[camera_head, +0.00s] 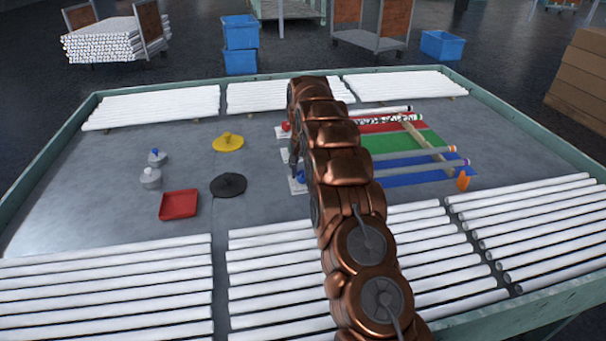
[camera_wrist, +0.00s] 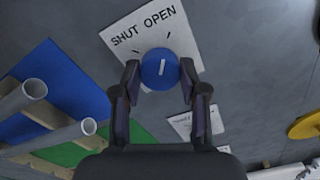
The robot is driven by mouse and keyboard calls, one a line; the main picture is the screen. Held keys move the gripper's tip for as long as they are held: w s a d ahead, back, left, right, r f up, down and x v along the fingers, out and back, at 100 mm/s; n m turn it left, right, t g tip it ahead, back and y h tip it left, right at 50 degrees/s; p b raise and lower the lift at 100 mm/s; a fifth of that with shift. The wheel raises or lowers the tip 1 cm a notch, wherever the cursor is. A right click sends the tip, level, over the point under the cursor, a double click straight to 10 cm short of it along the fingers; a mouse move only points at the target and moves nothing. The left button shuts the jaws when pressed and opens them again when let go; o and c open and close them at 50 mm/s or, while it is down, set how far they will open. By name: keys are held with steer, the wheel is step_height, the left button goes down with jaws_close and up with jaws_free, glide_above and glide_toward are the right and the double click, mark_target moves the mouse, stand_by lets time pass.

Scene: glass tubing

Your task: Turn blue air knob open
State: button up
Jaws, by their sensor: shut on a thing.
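The blue air knob (camera_wrist: 159,69) sits on a white label plate (camera_wrist: 118,45) printed "SHUT OPEN" in the wrist view. Its white pointer line stands nearly upright in that picture, between the two words. My gripper (camera_wrist: 160,80) is shut on the knob, with one dark finger at each side of it. In the head view the blue knob (camera_head: 300,177) shows small at the left of my arm, on its white plate (camera_head: 297,187). My arm hides most of the gripper there.
A red knob (camera_head: 286,126) stands farther back. Tubes lie over red, green and blue mats (camera_head: 395,178) at the right. A yellow disc (camera_head: 228,142), a black disc (camera_head: 228,185) and a red tray (camera_head: 179,204) lie left. White tubes line the front and back of the table.

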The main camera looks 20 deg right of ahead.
mark_target(302, 174)
steer(key=shift+m, duration=0.8)
steer(key=o, duration=1.1)
steer(key=shift+o, duration=0.2)
steer(key=shift+r, duration=3.8)
